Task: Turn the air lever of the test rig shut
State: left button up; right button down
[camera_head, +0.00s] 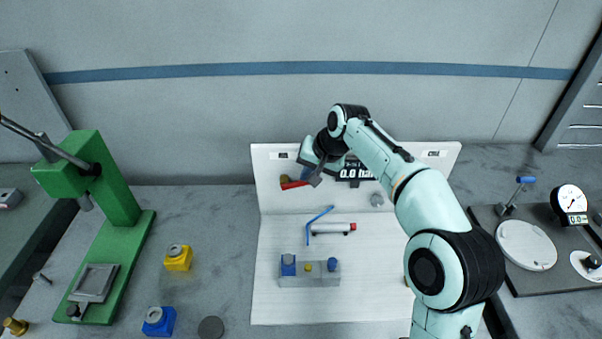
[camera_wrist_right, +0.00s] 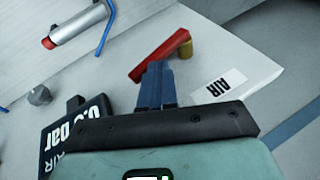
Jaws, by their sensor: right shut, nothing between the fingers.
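The red air lever (camera_head: 293,185) sits on a brass valve (camera_head: 284,178) at the upper left of the test rig's white back panel (camera_head: 268,200). In the head view it points right from the valve, close to level. The right wrist view also shows the red lever (camera_wrist_right: 160,56) and the brass valve (camera_wrist_right: 186,47). My right gripper (camera_head: 316,180) is at the lever's free-end side. Its blue-grey fingers (camera_wrist_right: 155,82) are shut and empty, close beside the lever; I cannot tell whether they touch it. My left gripper is not in view.
A pressure display (camera_head: 354,174) reading 0.0 bar and a grey knob (camera_head: 376,199) are right of the lever. Below are a cylinder (camera_head: 330,228), a blue hose (camera_head: 318,219) and a grey block (camera_head: 310,281). A green press (camera_head: 115,205) stands left, a dial gauge (camera_head: 570,200) right.

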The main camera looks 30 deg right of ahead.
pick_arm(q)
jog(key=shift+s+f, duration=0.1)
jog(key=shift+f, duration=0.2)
pick_arm(e)
jog(key=shift+s+d+f, duration=0.15)
jog(key=shift+d+f, duration=0.1)
jog(key=shift+f, duration=0.2)
jog(key=shift+s+d+f, duration=0.15)
jog(key=shift+d+f, duration=0.1)
jog(key=shift+f, duration=0.2)
pick_arm(q)
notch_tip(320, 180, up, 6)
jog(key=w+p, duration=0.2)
jog(key=p, duration=0.2)
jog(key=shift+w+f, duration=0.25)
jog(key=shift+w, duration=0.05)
pick_arm(e)
jog(key=w+v, duration=0.1)
jog(key=v, duration=1.1)
jog(key=shift+d+r, duration=0.2)
jog(key=shift+r, duration=0.4)
jog(key=shift+s, duration=0.25)
